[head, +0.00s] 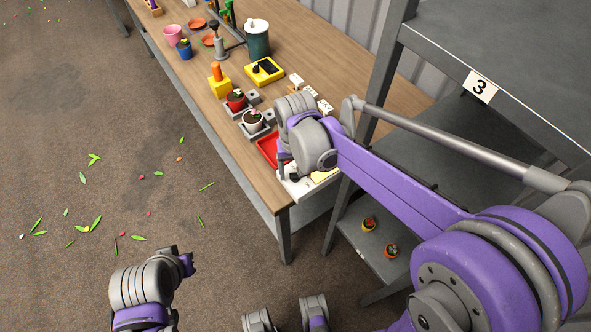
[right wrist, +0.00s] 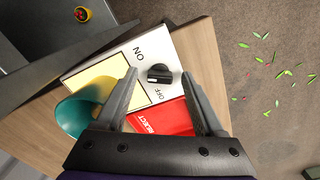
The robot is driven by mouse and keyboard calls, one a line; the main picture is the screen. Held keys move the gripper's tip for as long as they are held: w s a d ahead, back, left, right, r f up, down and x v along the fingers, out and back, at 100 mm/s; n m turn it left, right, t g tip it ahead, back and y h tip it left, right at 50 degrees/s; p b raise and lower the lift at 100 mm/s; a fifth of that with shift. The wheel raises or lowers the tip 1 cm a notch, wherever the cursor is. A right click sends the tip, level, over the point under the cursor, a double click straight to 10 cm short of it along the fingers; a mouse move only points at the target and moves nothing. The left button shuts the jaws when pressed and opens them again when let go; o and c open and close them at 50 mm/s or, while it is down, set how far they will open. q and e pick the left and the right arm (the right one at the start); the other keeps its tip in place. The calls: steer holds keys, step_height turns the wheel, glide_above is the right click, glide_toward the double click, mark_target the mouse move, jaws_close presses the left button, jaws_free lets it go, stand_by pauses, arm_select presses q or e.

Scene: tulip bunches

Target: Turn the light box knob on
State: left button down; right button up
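The light box is a white box with a pale yellow panel; it shows in the right wrist view (right wrist: 188,46) and partly in the head view (head: 298,187), at the table's near corner. Its black knob (right wrist: 159,74) sits between the printed words ON and OFF. I cannot tell for sure which word its pointer faces. My right gripper (right wrist: 159,74) is open, with one finger on each side of the knob in this view; contact is not clear. In the head view its fingers are mostly hidden by my wrist. My left gripper (head: 186,263) hangs over the floor, its fingers unclear.
Potted plants (head: 252,118) and a yellow device (head: 265,71) stand farther along the table. A grey shelf (head: 480,60) stands right.

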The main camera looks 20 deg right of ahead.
mark_target(296, 175)
step_height(296, 175, up, 11)
steer(key=p, duration=0.1)
stand_by(0.5)
steer(key=shift+f, duration=0.1)
stand_by(0.3)
steer(key=s+d+f+n+t+p, duration=0.1)
steer(key=s+d+f+t, duration=0.1)
steer(key=s, duration=0.5)
steer(key=s+d+f+t+p, duration=0.1)
steer(key=s+d+f+t, duration=0.2)
steer(key=s, duration=0.4)
steer(key=shift+s+d+f+n+p, duration=0.15)
steer(key=shift+d+f+n+p, duration=0.3)
steer(key=shift+d, duration=0.15)
